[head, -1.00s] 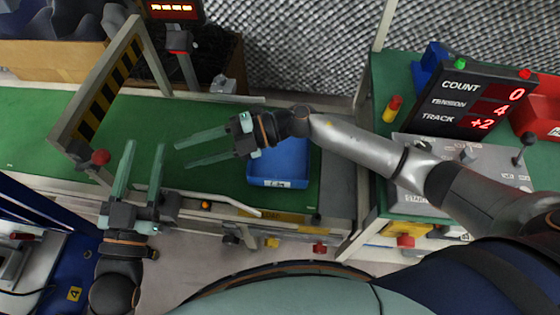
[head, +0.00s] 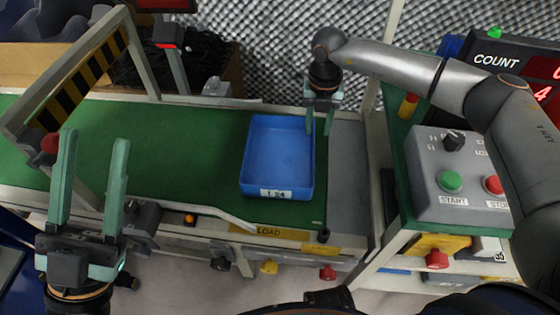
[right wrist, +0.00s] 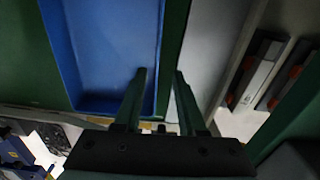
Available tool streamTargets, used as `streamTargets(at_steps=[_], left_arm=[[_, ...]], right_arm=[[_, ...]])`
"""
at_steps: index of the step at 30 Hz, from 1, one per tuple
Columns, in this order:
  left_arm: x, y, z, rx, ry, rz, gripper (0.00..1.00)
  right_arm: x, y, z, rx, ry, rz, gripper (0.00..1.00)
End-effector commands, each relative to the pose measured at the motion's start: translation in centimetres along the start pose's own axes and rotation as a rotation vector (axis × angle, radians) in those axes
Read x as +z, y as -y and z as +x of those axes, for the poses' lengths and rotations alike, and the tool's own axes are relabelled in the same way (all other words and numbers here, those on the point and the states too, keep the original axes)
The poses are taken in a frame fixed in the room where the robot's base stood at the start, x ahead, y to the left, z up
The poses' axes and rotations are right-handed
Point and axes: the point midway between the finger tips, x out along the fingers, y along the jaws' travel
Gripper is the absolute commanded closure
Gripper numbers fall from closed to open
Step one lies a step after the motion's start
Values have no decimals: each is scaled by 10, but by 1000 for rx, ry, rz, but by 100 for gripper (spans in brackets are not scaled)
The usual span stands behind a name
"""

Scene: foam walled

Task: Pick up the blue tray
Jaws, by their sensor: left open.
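The blue tray (head: 280,160) lies flat on the green belt, upright and empty, with a white "T 24" label on its near wall. In the right wrist view the tray (right wrist: 105,45) fills the upper left. My right gripper (head: 320,125) points down at the tray's right wall near the far right corner. Its fingers (right wrist: 161,75) are apart, one on the tray's inner side and one outside the rim; whether they touch the wall I cannot tell. My left gripper (head: 93,140) is open and empty, left of the tray above the belt's near edge.
A striped gate frame (head: 80,80) stands at the left over the belt. A grey control panel (head: 455,175) with buttons stands at the right. A low rail (head: 200,212) runs along the belt's near edge. The belt left of the tray is clear.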

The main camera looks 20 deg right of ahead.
Motion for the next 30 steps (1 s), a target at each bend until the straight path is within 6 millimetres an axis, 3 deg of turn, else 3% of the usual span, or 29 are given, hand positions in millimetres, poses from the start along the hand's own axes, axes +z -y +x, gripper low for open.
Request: streamTargets(at_steps=[1,3,11,21,28,30], left_arm=[[6,-3,-5,1,3,1,50],[8,-4,-8,3,6,4,50],[13,-7,-12,6,11,9,50],[33,-18,-28,18,26,29,50],[33,-18,-28,18,31,26,50],[32,-18,-28,17,31,25,50]], right_arm=[[-1,0,14,-1,-1,-1,60],[-1,-1,24,1,0,-1,60],[-2,-2,40,3,0,-3,60],[-12,-2,86,2,-2,-2,60],[-11,-2,86,4,0,-3,60],[-11,-2,86,4,0,-3,66]])
